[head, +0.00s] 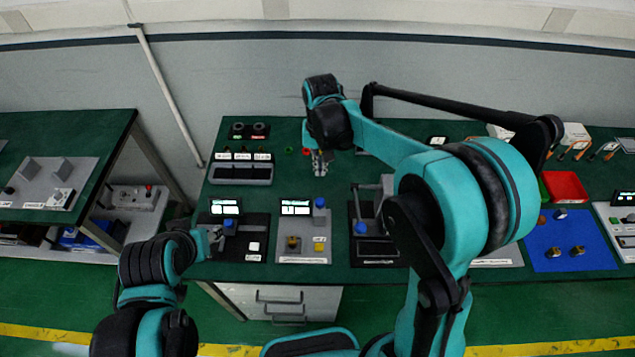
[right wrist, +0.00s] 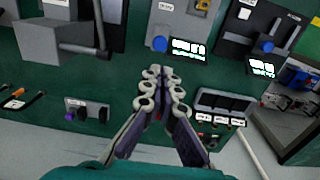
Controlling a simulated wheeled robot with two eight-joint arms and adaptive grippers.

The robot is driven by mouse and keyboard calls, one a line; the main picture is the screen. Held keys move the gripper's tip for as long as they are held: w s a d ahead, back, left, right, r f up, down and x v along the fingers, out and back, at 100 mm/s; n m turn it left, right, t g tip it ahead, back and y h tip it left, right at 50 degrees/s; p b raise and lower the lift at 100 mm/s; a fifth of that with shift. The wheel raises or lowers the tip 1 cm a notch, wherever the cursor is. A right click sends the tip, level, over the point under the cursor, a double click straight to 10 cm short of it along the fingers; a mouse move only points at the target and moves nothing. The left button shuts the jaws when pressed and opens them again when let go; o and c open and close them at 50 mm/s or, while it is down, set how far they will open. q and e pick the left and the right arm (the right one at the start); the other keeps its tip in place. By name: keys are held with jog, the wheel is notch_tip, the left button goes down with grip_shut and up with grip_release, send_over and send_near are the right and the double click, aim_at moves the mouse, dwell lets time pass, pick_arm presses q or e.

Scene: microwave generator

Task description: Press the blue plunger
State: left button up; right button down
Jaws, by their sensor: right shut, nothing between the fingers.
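Several blue knob-like tops stand on the bench devices, and I cannot tell for certain which is the plunger. One blue top (head: 320,203) rises beside a lit display on the middle grey plate, and it shows in the right wrist view (right wrist: 160,44). Another blue top (head: 229,225) is on the black-based device to its left, seen also in the right wrist view (right wrist: 267,47). A third blue top (head: 360,228) is on the device to the right. My right gripper (head: 319,167) points down, shut and empty, behind the middle plate. My left gripper (head: 214,236) is beside the left device; its jaws are unclear.
A grey three-slot box (head: 240,173) stands at the back left of the green bench (head: 270,262). A red tray (head: 564,187) and a blue mat (head: 570,245) lie to the right. My right arm covers part of the bench. A small grey device (right wrist: 88,108) is near the wall.

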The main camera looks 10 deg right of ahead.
aim_at(320, 202)
pick_arm(q)
jog(key=shift+s+f+b, duration=0.2)
jog(key=shift+f+b, duration=0.65)
jog(key=shift+b, duration=0.05)
pick_arm(e)
jog(key=f, duration=1.4)
jog(key=shift+s, duration=0.2)
notch_tip(320, 202, down, 2)
jog(key=shift+f+b, duration=0.1)
jog(key=shift+b, duration=1.15)
jog(key=shift+r+p, duration=0.45)
jog(key=shift+r, duration=0.1)
notch_tip(320, 202, up, 3)
jog(key=shift+r+p, duration=0.2)
jog(key=shift+p, duration=0.85)
pick_arm(q)
jog(key=shift+s+a+r+p, duration=0.15)
jog(key=shift+r+p, duration=0.05)
jog(key=shift+r, duration=0.15)
jog(key=shift+s+a+r+p, duration=0.1)
jog(key=shift+r+p, duration=0.1)
jog(key=shift+r, duration=0.15)
pick_arm(e)
notch_tip(320, 202, up, 10)
jog(key=shift+f, duration=0.15)
